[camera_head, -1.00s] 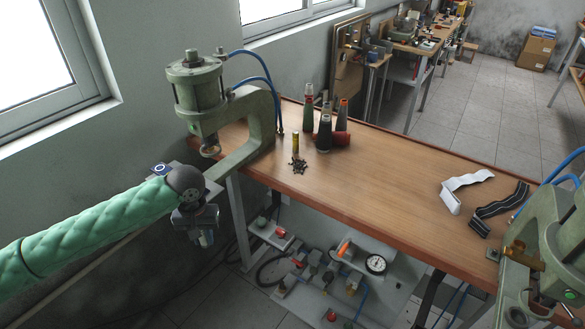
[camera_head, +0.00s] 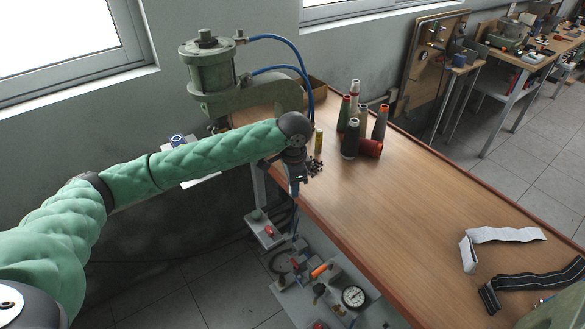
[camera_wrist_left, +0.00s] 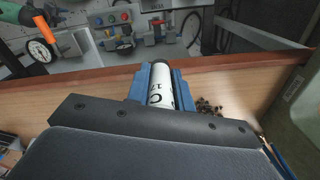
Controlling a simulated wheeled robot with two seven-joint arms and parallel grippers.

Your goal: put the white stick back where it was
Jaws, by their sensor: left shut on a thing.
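The white stick (camera_wrist_left: 160,88), a white cylinder with dark lettering and a dark far end, is between the blue fingers of my left gripper (camera_wrist_left: 161,84) in the left wrist view. The gripper is shut on it. In the head view my left gripper (camera_head: 297,184) points down by the near left edge of the wooden table (camera_head: 400,225), in front of the green press (camera_head: 240,95). I cannot make out the stick there. My right gripper is not in view.
Several thread cones (camera_head: 350,138) and a small yellow cylinder (camera_head: 318,140) stand just beyond the gripper, near a pile of small dark pieces (camera_head: 315,166). A white strap (camera_head: 505,235) and a black strap (camera_head: 535,284) lie right. The table's middle is clear.

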